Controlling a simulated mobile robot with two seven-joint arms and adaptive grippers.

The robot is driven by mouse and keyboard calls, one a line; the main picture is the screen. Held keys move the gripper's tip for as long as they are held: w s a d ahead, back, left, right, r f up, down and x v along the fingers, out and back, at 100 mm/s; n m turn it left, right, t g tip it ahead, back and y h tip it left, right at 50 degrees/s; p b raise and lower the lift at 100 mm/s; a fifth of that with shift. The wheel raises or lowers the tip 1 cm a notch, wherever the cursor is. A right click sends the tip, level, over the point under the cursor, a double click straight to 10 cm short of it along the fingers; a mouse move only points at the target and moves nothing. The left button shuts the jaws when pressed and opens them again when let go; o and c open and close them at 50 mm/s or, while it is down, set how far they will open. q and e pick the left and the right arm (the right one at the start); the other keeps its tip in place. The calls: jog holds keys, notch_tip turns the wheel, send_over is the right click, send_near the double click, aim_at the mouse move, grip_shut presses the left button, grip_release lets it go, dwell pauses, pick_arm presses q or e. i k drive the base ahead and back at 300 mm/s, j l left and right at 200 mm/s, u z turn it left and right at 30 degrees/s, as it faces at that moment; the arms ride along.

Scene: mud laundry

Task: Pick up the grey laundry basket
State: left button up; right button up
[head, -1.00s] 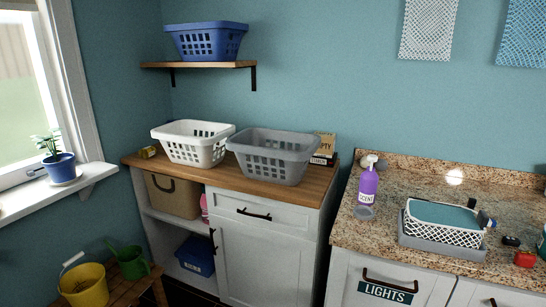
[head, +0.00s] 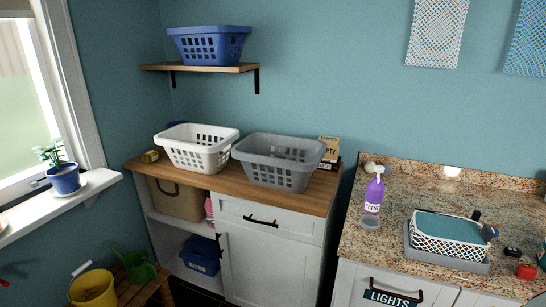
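The grey laundry basket (head: 280,164) stands upright on the wooden top of a white cabinet, in the middle of the head view. Its near side has rows of slots, and it looks empty as far as its inside shows. It is close beside the white laundry basket on its left. Neither of my grippers is in the head view, and nothing is touching the grey basket except what it stands on.
A white basket (head: 197,151) and small boxes (head: 329,149) flank it on the wooden counter (head: 228,188). A blue basket (head: 209,45) sits on the wall shelf (head: 200,68). The granite counter (head: 380,235) at right holds a purple bottle (head: 373,194) and a white mesh basket (head: 447,238). A yellow bucket (head: 93,290) stands lower left.

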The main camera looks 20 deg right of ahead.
aim_at(289, 176)
jog(key=i+j+z, duration=0.15)
jog(key=i+j, duration=0.65)
jog(key=i, duration=0.15)
